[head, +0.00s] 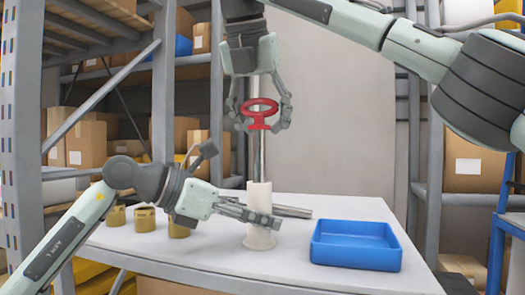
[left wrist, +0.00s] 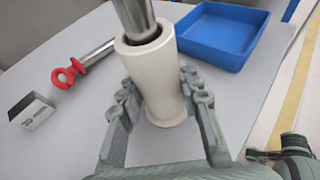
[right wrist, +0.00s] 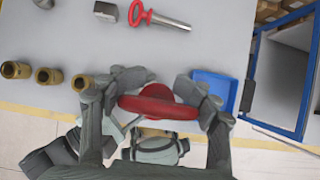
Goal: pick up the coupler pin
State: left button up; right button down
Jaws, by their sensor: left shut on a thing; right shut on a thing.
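A coupler pin with a red ring handle (head: 262,104) and a metal shaft (head: 262,155) hangs upright from my right gripper (head: 260,110), which is shut on the handle. The handle also shows in the right wrist view (right wrist: 158,104). In the left wrist view the shaft's lower end (left wrist: 136,14) is in the mouth of a cream sleeve (left wrist: 155,75). The sleeve stands upright on the table, and my left gripper (left wrist: 162,105) is shut around it, low down. A second red-handled pin (right wrist: 160,18) lies on the table, its handle (left wrist: 68,73) beside a grey block (left wrist: 32,112).
A blue tray (head: 355,262) stands at the right of the white table (head: 225,268). Several brass-coloured cups (right wrist: 48,76) stand in a row at the left of the table. Shelves with boxes (head: 88,142) are behind.

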aim_at(263, 106)
notch_tip(263, 106, up, 3)
jog(key=shift+r, duration=0.15)
jog(key=s+a, duration=0.2)
jog(key=s, duration=0.6)
jog(key=s+a, duration=0.3)
jog(key=s, duration=0.6)
jog(key=shift+a, duration=0.3)
pick_arm(q)
jog(key=o, duration=1.3)
jog(key=v, duration=1.2)
jog(key=shift+r, duration=0.1)
